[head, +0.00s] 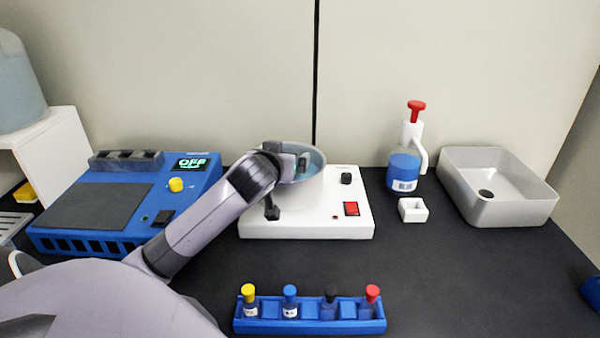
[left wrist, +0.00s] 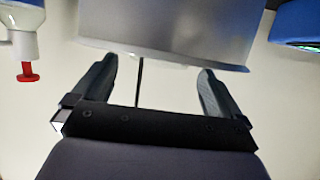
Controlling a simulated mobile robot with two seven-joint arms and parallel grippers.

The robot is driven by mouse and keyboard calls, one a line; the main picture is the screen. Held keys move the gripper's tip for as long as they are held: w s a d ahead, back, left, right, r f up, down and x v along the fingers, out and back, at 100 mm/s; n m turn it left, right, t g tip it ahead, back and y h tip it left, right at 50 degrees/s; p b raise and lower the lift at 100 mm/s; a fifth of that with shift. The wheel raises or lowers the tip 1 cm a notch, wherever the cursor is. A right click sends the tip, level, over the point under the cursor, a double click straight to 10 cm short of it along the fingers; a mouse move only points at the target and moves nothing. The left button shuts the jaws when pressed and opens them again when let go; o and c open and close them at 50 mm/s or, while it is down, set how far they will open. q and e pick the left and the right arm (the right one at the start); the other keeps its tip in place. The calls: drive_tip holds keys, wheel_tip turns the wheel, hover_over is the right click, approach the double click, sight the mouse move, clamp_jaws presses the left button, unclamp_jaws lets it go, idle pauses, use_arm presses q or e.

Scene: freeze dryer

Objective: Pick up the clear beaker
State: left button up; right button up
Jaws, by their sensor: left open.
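A round, pale vessel with a bluish inside (head: 312,184) stands on a white device (head: 300,225) in the middle of the table. It shows large across the top of the left wrist view (left wrist: 165,32). I cannot tell whether it is the clear beaker, and no other beaker shows clearly. My left gripper (head: 286,165) is at this vessel's rim and hides part of it. In the left wrist view the left gripper (left wrist: 155,70) is open, with nothing between its fingers. The vessel's wall lies just past the fingertips and spans wider than their gap. My right gripper is not in view.
A blue vial rack (head: 310,324) is in front. A red-topped pump bottle (head: 404,172), a small white block (head: 413,210) and a grey basin (head: 497,185) stand right.

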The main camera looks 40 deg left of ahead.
use_arm(q)
drive_tip(key=shift+x, duration=3.3)
drive_tip(key=shift+f, duration=0.1)
drive_tip(key=c, duration=1.2)
drive_tip(key=shift+r, duration=0.25)
wheel_tip(320, 180, up, 19)
drive_tip(key=shift+s+r+p, duration=0.15)
drive_tip(key=shift+r+p, duration=0.05)
drive_tip(key=shift+p, duration=0.75)
